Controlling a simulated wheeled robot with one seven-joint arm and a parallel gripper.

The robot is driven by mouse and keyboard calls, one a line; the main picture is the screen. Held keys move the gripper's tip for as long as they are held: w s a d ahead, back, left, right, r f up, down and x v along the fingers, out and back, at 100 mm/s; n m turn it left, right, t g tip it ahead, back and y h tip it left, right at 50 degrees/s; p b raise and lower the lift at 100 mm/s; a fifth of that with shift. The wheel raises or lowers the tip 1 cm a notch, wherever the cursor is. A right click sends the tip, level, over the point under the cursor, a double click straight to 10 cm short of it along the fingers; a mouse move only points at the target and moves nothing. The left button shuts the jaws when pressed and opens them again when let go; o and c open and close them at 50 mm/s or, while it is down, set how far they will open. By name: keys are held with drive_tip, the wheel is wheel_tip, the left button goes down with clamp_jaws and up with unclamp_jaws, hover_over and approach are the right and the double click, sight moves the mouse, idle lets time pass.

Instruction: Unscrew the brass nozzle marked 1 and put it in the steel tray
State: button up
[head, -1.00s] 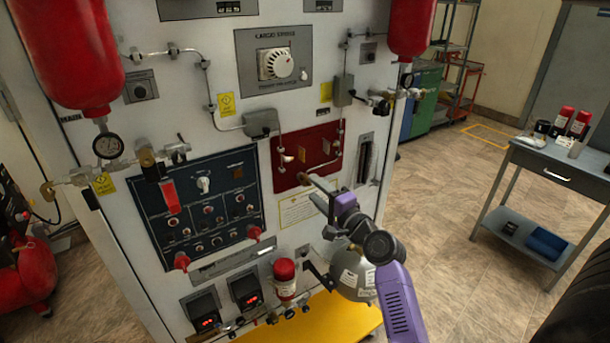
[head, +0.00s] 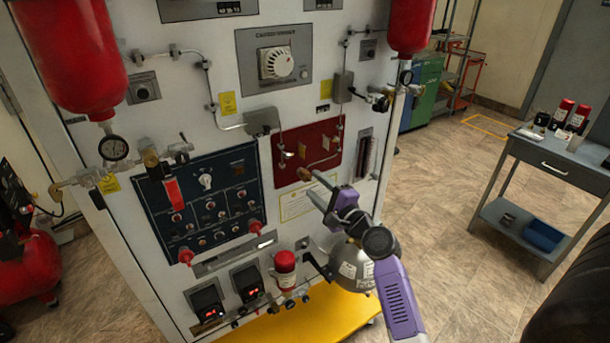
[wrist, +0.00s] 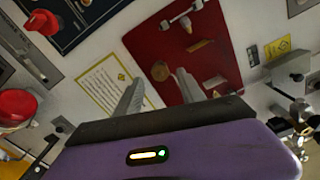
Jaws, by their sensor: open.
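A brass nozzle (head: 305,173) sticks out at the lower part of the red panel (head: 322,134). It also shows in the wrist view (wrist: 160,70), in line with the gap between my fingers. I cannot read a number on it. My gripper (head: 316,188) is in front of the panel's lower edge, close to the nozzle. In the wrist view my gripper (wrist: 160,88) is open, with a finger to each side of the nozzle and nothing held. I cannot tell how far the fingertips are from it in depth. I cannot clearly make out a steel tray.
A grey cart (head: 570,168) stands at the right with dark red-capped containers on top and a blue bin (head: 543,236) below. A red-capped cylinder (head: 286,272) and a round grey vessel (head: 350,262) are low near my arm. Floor between cabinet and cart is clear.

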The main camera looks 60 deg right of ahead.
drive_tip(key=m+p, duration=0.2)
drive_tip(key=m, duration=0.1)
idle(0.4)
drive_tip(key=shift+m+p, duration=1.35)
drive_tip(key=shift+m, duration=0.55)
drive_tip(key=shift+m, duration=0.6)
